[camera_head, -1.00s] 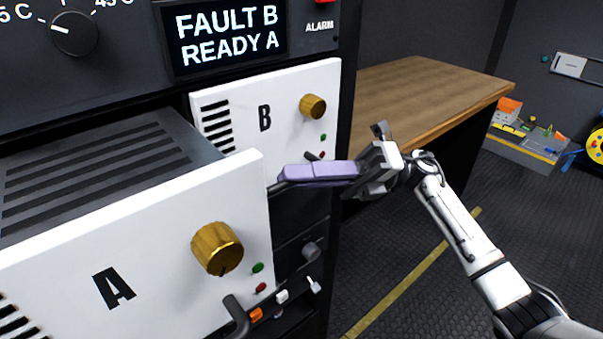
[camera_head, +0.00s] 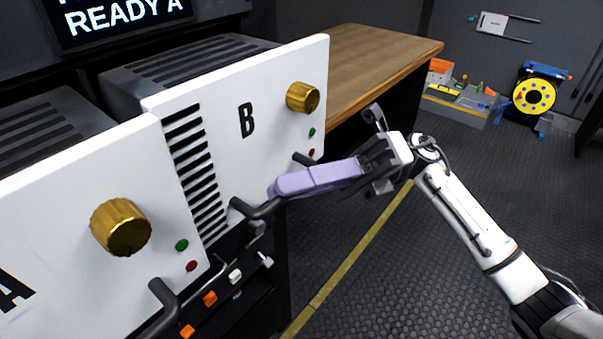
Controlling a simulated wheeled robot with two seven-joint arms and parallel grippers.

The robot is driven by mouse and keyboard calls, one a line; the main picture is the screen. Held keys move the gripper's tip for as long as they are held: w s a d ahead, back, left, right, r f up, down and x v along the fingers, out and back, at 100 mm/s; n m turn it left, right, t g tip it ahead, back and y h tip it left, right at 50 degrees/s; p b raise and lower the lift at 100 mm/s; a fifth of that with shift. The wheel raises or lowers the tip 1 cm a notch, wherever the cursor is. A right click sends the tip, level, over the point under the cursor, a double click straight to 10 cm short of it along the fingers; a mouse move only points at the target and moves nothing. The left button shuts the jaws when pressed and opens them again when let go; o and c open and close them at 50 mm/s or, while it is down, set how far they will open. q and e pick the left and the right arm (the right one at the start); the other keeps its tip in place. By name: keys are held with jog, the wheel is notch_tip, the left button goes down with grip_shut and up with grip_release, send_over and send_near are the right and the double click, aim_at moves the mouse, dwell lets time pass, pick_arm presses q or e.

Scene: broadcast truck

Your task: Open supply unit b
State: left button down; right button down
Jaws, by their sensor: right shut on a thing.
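Supply unit B (camera_head: 225,150) has a white front with a black B, a gold knob (camera_head: 303,97), vent slots and green and red lights. It stands out from the rack, and its dark slotted top (camera_head: 185,62) shows behind the front. Its dark handle (camera_head: 245,207) runs along the lower front, partly hidden by my right gripper (camera_head: 275,190). The purple fingers of that gripper are shut on this handle. The arm reaches in from the right. My left gripper is not in view.
Supply unit A (camera_head: 60,200) also stands out, at the left, with its own gold knob and handle. Small switches (camera_head: 210,298) sit below. A wooden table (camera_head: 375,55) is behind unit B. Dark floor (camera_head: 400,280) with a yellow line is clear at the right.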

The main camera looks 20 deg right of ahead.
jog(key=c, duration=1.8)
grip_release()
jog(key=shift+d, duration=0.15)
jog(key=b+v, duration=0.2)
jog(key=v, duration=0.8)
jog(key=shift+w, duration=0.1)
